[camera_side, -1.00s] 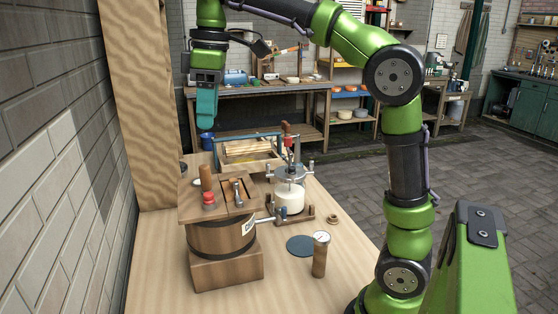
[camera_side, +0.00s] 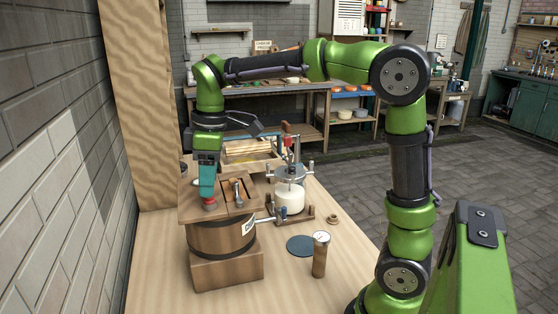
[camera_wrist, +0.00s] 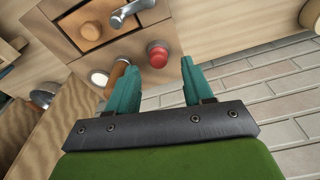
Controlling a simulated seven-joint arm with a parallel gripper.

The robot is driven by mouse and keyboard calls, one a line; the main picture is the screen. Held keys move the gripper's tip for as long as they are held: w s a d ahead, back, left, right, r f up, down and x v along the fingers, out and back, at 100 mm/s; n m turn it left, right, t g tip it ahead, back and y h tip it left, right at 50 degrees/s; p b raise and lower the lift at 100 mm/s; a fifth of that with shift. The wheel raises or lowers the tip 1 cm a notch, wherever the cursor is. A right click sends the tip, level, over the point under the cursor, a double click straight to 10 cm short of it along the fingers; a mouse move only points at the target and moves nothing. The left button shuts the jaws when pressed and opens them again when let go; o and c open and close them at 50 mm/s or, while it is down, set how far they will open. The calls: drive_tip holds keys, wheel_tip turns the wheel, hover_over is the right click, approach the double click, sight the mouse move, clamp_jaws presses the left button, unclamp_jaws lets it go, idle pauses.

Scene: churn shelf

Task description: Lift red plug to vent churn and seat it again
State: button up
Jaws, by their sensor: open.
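The red plug (camera_side: 209,204) sits in the lid of the wooden churn (camera_side: 222,238), near the lid's front left. In the wrist view the red plug (camera_wrist: 158,55) shows as a round red knob on a pale base. My gripper (camera_side: 207,197) has its teal fingers pointing down right at the plug in the side view. In the wrist view my gripper (camera_wrist: 157,80) is open, with the plug between and slightly beyond the fingertips. I cannot tell whether a finger touches it.
A metal lever handle (camera_side: 238,193) and a wooden hatch stand on the lid beside the plug. A glass jar churn (camera_side: 289,195) stands behind right, and a gauge on a wooden post (camera_side: 320,255) at front right. The bench front is clear.

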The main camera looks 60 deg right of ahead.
drive_tip(key=shift+w+f, duration=0.15)
drive_tip(key=shift+f, duration=1.25)
clamp_jaws()
drive_tip(key=shift+r, duration=0.1)
drive_tip(key=shift+r, duration=0.5)
drive_tip(key=r, duration=0.2)
drive_tip(key=shift+s+r, duration=0.35)
drive_tip(key=s+r, duration=0.1)
drive_tip(key=s, duration=1.4)
drive_tip(key=shift+s+d, duration=0.15)
drive_tip(key=shift+d, duration=0.25)
